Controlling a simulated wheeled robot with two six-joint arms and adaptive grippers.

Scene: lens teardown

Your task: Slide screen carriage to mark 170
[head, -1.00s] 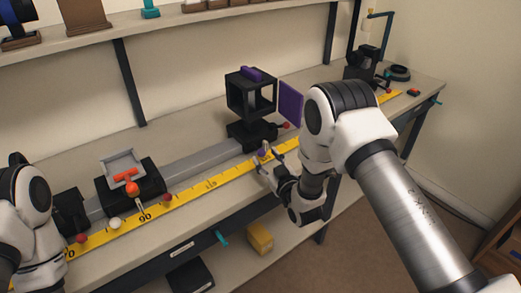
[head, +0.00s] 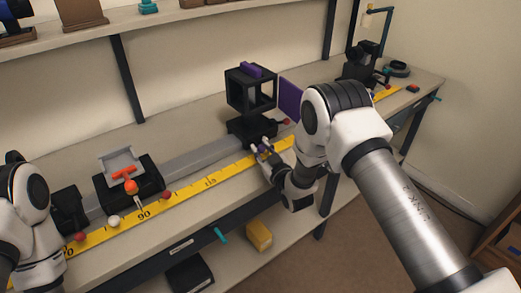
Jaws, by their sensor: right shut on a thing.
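A black open cube frame (head: 250,91) with a purple tab on top stands on a black carriage base (head: 243,131) on the grey rail (head: 201,158). A flat purple panel (head: 290,98) stands just to its right, partly behind my right arm; I cannot tell which of the two is the screen carriage. Mark 170 is not readable. My left arm shows at the left edge, its gripper out of view.
Another black carriage (head: 146,187) with a grey holder and an orange-red knob sits on the rail near mark 90. A black device (head: 357,63) stands at the bench's far right end. The rail between the two carriages is clear.

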